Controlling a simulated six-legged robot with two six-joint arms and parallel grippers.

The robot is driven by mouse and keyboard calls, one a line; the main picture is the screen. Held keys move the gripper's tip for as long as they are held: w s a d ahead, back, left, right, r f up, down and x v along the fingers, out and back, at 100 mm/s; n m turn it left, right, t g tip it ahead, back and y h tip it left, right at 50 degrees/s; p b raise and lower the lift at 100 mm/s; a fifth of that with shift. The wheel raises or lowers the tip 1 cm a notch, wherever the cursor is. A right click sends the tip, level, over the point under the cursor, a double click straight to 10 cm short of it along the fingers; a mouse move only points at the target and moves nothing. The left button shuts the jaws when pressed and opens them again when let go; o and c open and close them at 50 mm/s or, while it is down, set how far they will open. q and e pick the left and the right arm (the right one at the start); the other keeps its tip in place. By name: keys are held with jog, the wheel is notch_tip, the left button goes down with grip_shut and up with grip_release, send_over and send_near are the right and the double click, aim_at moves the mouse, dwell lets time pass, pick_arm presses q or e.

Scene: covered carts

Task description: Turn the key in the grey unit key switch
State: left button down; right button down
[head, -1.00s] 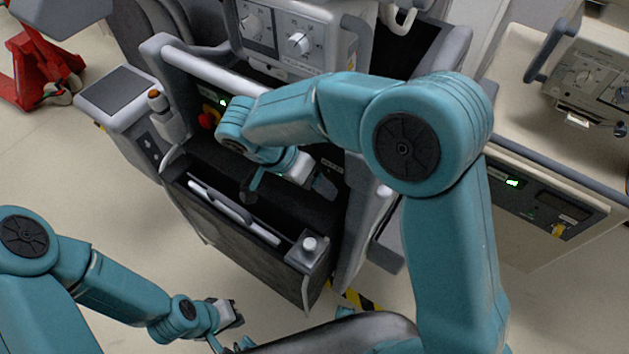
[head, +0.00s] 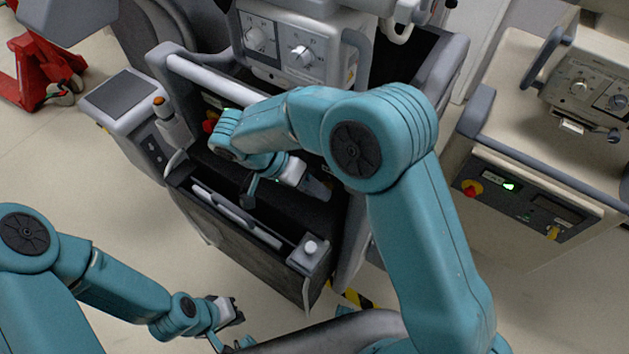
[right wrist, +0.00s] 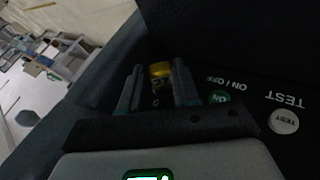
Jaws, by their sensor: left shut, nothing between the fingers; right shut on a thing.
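The grey unit (head: 205,65) stands in the middle of the head view, with a recessed dark panel. Its key switch is hidden there behind my right arm and gripper. In the right wrist view a yellow key (right wrist: 160,70) shows between the two fingers of my right gripper (right wrist: 158,84), which are shut on it. A small mark like a 0 shows below it; how far the key is turned I cannot tell. In the head view my right gripper (head: 318,190) is inside the recess. My left gripper (head: 232,312) is shut and empty, low and left of the unit.
A green ON button (right wrist: 219,97) and a white TEST button (right wrist: 284,121) sit beside the key. A beige unit (head: 510,130) at the right has its own red knob (head: 472,189) and yellow key switch (head: 553,233). A red pallet jack (head: 35,70) stands far left.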

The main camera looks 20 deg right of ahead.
dwell(0.3)
jog(key=shift+w+r+g+h+p, duration=0.1)
jog(key=shift+r+g+h+p, duration=0.05)
jog(key=shift+g+h+p, duration=0.35)
jog(key=shift+a+p, duration=0.1)
jog(key=shift+p, duration=0.25)
jog(key=shift+w+f+n+g+h, duration=0.1)
jog(key=shift+f+n+g+h, duration=0.2)
jog(key=shift+g+h, duration=0.25)
